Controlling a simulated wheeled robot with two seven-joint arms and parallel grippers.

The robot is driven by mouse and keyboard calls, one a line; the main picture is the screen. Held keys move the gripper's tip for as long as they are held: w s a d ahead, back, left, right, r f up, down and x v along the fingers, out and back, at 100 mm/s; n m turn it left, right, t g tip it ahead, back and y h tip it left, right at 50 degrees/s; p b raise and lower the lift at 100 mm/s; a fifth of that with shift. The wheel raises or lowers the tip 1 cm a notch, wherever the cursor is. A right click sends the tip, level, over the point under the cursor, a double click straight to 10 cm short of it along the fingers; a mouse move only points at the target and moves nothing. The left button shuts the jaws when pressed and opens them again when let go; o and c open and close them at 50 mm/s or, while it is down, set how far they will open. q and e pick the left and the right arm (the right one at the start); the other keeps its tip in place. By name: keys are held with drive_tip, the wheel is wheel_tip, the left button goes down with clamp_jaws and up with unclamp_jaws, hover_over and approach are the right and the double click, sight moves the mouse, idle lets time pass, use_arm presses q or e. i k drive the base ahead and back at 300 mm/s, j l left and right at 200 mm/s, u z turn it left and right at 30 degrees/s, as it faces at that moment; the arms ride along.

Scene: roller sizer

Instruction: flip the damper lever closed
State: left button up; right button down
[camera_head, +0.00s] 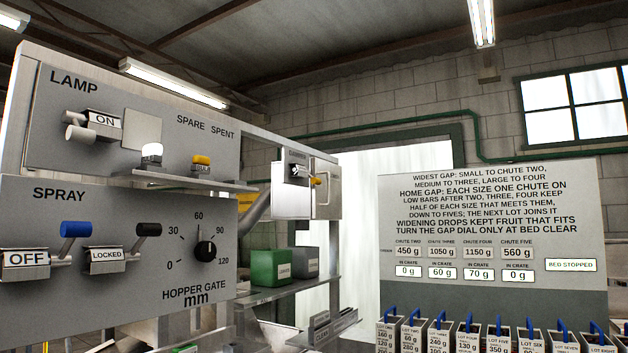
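The damper panel (292,185) is a small grey plate in the middle of the head view, on the metal frame beyond the large control panels. Its heading is small and looks like "DAMPER". The damper lever (315,181) shows there as a short handle with a yellow tip, pointing right. A small white tag (299,170) sits beside it, too small to read. Neither of my grippers can be made out in this view.
Nearer left are the lamp panel (62,130), its switch tagged ON, and the spray panel (110,210), tagged OFF and LOCKED. A hopper gate dial (206,251) sits there. A green bin (270,267) stands on a shelf. Labelled lot boxes (440,338) line the bottom right below a sign (490,215).

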sight(314, 181)
drive_tip(key=i+l+u, duration=0.35)
drive_tip(key=i+l, duration=0.2)
drive_tip(key=i, duration=0.15)
drive_tip(key=i+l+u, duration=0.4)
drive_tip(key=i+l, duration=0.2)
drive_tip(key=l, duration=0.1)
